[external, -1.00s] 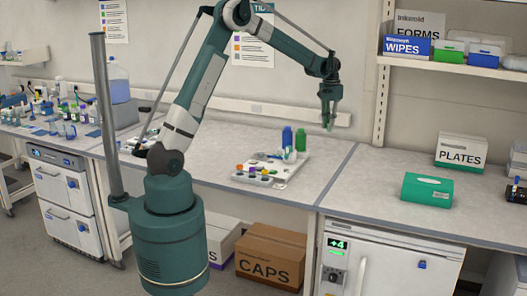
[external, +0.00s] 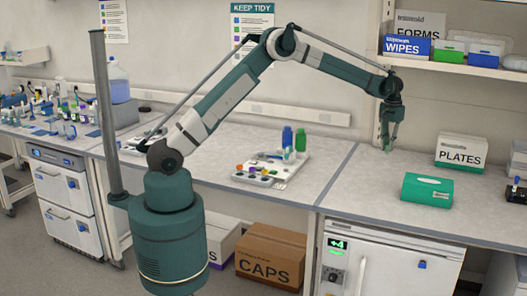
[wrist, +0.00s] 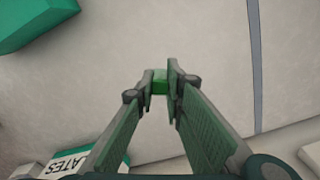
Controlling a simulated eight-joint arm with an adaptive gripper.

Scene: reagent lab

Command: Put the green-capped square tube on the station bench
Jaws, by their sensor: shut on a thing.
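The green-capped tube is held at the tip of my gripper (external: 391,137). Its green end (external: 387,150) shows just below the fingers in the external view. In the wrist view the green piece (wrist: 160,82) sits between the two fingertips; the rest of the tube is hidden or too small to make out. My gripper (wrist: 160,76) is shut on it, in the air above the right bench section (external: 360,170). The frames do not label which bench section is the station.
On the right section stand a green box (external: 427,190) and a white PLATES box (external: 461,152). A shelf (external: 470,69) hangs above. A white tray (external: 301,168) with coloured caps and bottles lies on the middle section (external: 220,145). The right section's left part is clear.

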